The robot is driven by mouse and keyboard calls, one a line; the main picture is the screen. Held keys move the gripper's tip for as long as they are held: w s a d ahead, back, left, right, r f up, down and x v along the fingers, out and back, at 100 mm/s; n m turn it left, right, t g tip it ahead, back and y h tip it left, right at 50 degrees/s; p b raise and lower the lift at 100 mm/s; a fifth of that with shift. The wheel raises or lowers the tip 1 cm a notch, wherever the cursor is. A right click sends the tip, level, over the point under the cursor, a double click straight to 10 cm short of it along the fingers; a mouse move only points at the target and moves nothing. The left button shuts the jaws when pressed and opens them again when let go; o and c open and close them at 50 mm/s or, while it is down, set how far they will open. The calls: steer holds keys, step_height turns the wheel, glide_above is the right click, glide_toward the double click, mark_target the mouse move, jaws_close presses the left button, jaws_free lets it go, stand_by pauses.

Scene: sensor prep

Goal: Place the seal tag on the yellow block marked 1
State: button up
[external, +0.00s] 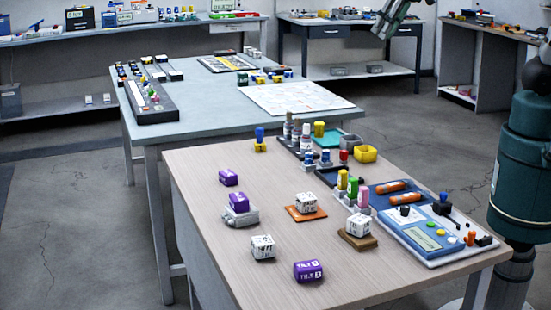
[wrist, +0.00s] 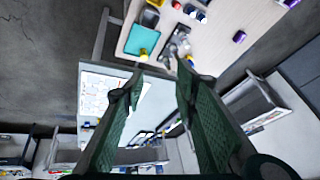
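My gripper (wrist: 160,78) is open and empty, with a clear gap between its two green fingers in the wrist view. In the external view only part of it (external: 386,24) shows at the top edge, high above the tables. A small yellow block (external: 260,148) with a blue top stands near the back left edge of the wooden table; a small yellow piece (wrist: 144,54) shows beyond the fingertips in the wrist view. A yellow open box (external: 365,154) stands farther right. I cannot read a 1 on either. I cannot tell which piece is the seal tag.
The wooden table (external: 200,270) holds purple blocks (external: 308,271), white lettered cubes (external: 263,247), an orange pad (external: 306,213), a brown pad (external: 357,240), bottles (external: 297,132) and a blue panel (external: 425,232). Its left front is mostly clear. A grey table (external: 200,95) adjoins behind.

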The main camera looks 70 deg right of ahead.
steer(key=s+d+f+n+t, duration=0.1)
steer(key=s+f+n, duration=0.3)
steer(key=s, duration=0.8)
steer(key=shift+d+t, duration=0.4)
steer(key=shift+f, duration=0.1)
stand_by(0.6)
